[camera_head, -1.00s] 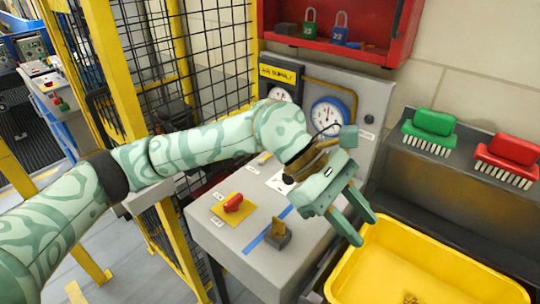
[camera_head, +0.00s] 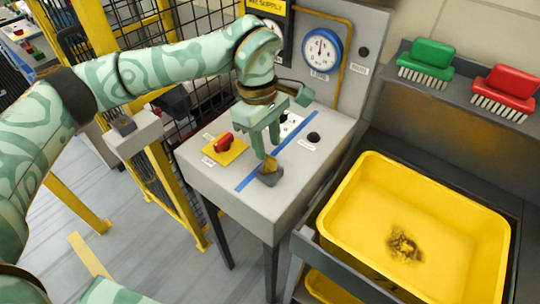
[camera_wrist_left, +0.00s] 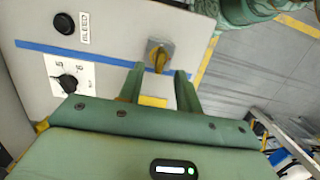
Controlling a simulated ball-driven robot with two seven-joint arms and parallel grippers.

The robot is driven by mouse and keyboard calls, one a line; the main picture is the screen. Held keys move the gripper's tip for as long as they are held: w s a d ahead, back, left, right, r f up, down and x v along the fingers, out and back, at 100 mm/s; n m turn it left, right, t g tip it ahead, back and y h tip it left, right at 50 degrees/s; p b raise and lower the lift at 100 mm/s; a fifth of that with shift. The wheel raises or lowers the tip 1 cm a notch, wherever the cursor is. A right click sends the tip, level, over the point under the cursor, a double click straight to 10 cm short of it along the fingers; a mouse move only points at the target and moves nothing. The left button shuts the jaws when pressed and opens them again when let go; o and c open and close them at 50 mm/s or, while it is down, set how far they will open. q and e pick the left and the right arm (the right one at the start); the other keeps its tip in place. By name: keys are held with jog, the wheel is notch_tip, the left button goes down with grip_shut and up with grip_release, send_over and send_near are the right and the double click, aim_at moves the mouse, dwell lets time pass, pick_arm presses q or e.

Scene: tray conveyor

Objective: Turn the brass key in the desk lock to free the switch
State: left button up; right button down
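The brass key (camera_head: 271,163) stands in the grey desk lock (camera_head: 268,179) at the front of the desk top. My left gripper (camera_head: 265,148) points down just above and behind the key. In the left wrist view its two fingers (camera_wrist_left: 160,72) are apart, with the brass key (camera_wrist_left: 161,59) lined up between their tips; contact cannot be told. A red switch (camera_head: 225,140) on a yellow plate (camera_head: 234,152) sits left of the lock. My right gripper is not in view.
A blue stripe (camera_head: 299,136) crosses the grey desk top (camera_head: 212,173). A black knob (camera_head: 313,137) and a gauge (camera_head: 321,48) stand behind. A yellow tub (camera_head: 340,207) is to the right, with green (camera_head: 433,52) and red (camera_head: 511,80) brushes above. A mesh fence (camera_head: 205,93) is left.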

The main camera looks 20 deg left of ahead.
aim_at(270, 156)
pick_arm(q)
jog(key=shift+s+d+f, duration=0.1)
jog(key=shift+d+f, duration=0.1)
jog(key=shift+f, duration=0.95)
jog(key=shift+s+d+f, duration=0.1)
jog(key=shift+d+f, duration=0.05)
jog(key=shift+f, duration=1)
